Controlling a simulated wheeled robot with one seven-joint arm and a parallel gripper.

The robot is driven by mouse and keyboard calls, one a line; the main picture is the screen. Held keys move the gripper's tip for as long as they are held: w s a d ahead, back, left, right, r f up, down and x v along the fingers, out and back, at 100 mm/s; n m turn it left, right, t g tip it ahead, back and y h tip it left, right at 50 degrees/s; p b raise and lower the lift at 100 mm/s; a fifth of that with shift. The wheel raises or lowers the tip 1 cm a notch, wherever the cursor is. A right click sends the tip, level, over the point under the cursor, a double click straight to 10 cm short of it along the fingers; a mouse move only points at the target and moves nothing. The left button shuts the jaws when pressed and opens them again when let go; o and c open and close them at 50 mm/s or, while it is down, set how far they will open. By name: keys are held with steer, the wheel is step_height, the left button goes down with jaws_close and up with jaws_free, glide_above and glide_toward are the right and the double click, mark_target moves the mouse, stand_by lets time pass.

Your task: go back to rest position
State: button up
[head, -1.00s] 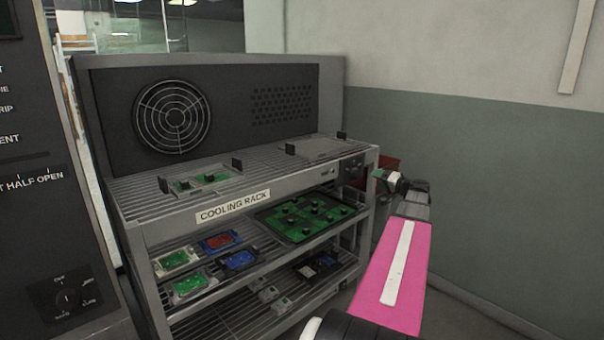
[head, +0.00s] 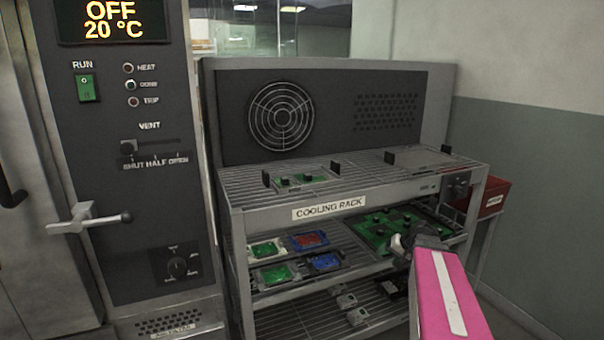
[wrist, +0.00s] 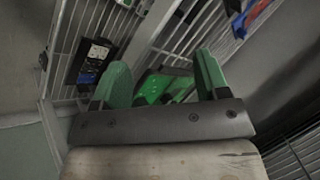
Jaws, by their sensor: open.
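My gripper (wrist: 162,62) is open in the wrist view, with two green fingers spread apart. A green board (wrist: 160,86) shows between and beyond the fingers; nothing is clearly held. In the head view my gripper (head: 401,244) is small and partly hidden by my pink arm, in front of the rack's right side. The cooling rack (head: 258,212) stands upright with several boards on its shelves. A large green board tray (head: 385,226) lies on the middle shelf behind my gripper, its front right part covered. A small green board (head: 303,179) sits on the top.
The oven panel (head: 120,200) with a protruding handle (head: 88,217) stands left of the rack. A red bin (head: 492,199) is right of the rack. Green and blue trays (head: 325,262) lie on the middle shelf. The wall is at far right.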

steer(key=s+a+f+n+g+h, duration=0.1)
steer(key=s+a+f+g+h, duration=0.1)
steer(key=s+a, duration=0.4)
steer(key=s+a+f+n+g+h, duration=0.2)
steer(key=s+a+f+h, duration=0.1)
steer(key=s+a+f, duration=0.2)
steer(key=shift+s+a+f+g+h, duration=0.35)
steer(key=shift+s+a, duration=0.2)
steer(key=shift+a, duration=0.7)
